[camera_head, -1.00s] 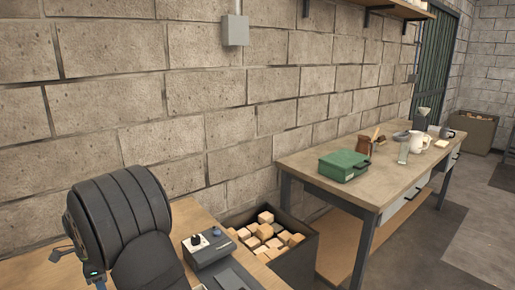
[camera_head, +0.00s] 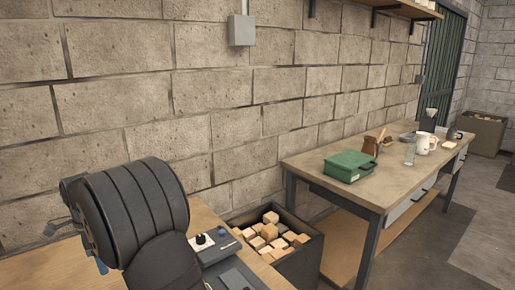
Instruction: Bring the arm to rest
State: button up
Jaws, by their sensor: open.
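My arm (camera_head: 135,215) shows at the lower left as a thick, ribbed black joint and link, close to the camera. It stands in front of the wall and over the left part of a wooden bench top. A small grey part sticks out at its left side; I cannot tell what it is. My gripper's fingertips are not in view, and nothing held can be seen.
A control box (camera_head: 214,246) with knobs sits on the near wooden bench (camera_head: 45,272), right beside my arm. A dark bin (camera_head: 304,262) of wooden blocks stands beyond. A workbench (camera_head: 378,187) holds a green case (camera_head: 348,166), a glass (camera_head: 410,153) and mugs. Open floor lies right.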

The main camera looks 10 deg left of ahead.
notch_tip(320, 180, down, 2)
dwell(0.5)
notch_tip(320, 180, up, 6)
jog(key=m, duration=0.1)
notch_tip(320, 180, down, 12)
jog(key=shift+f, duration=0.25)
jog(key=shift+d+r, duration=0.1)
dwell(0.4)
